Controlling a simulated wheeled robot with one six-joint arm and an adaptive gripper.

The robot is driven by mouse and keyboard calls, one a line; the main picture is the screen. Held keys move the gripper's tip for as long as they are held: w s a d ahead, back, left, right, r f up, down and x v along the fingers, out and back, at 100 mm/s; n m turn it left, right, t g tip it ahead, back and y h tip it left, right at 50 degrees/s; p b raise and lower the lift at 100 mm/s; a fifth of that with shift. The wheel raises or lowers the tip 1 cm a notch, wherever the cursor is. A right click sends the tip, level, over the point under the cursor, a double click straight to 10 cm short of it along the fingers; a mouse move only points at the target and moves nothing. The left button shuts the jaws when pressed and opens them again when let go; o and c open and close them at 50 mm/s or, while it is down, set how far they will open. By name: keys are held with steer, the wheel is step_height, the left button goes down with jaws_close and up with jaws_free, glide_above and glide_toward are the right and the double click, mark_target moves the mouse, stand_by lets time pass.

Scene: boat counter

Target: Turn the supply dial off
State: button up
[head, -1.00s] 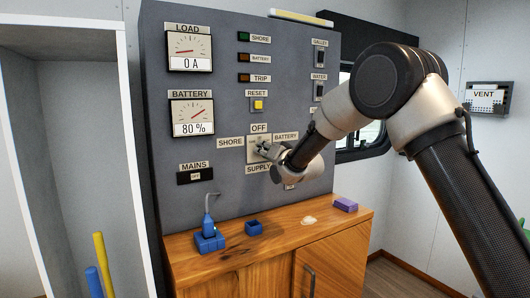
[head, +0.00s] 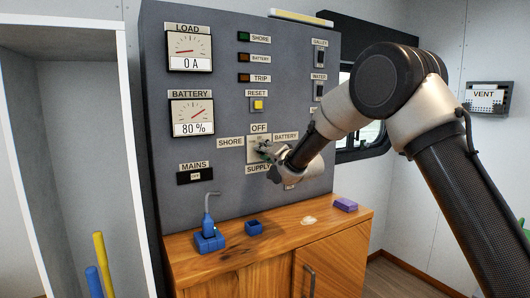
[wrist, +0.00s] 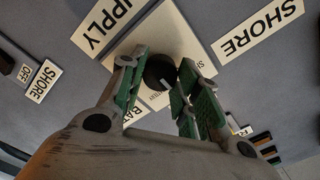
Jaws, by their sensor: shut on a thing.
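The supply dial is a black round knob (wrist: 158,70) with a white mark, on a pale square plate (head: 252,143) on the grey panel. Labels stand around the plate: OFF (head: 259,128) above, SHORE (head: 230,142) left, BATTERY (head: 286,136) right, SUPPLY (head: 258,169) below. My gripper (head: 265,150) is at the plate and mostly hides the knob in the head view. In the wrist view, its green-padded fingers (wrist: 161,64) are on both sides of the knob, shut on it. The white mark lies on the knob's lower side there; its exact setting is hard to tell.
The panel also carries a RESET button (head: 258,105), a MAINS switch (head: 195,176) and battery gauge (head: 192,112). Below, a wooden counter (head: 285,238) holds a blue block with a hook (head: 209,242), a small blue box (head: 253,227) and a purple block (head: 346,205).

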steer(key=o, duration=1)
steer(key=shift+o, duration=0.2)
steer(key=v, duration=1.2)
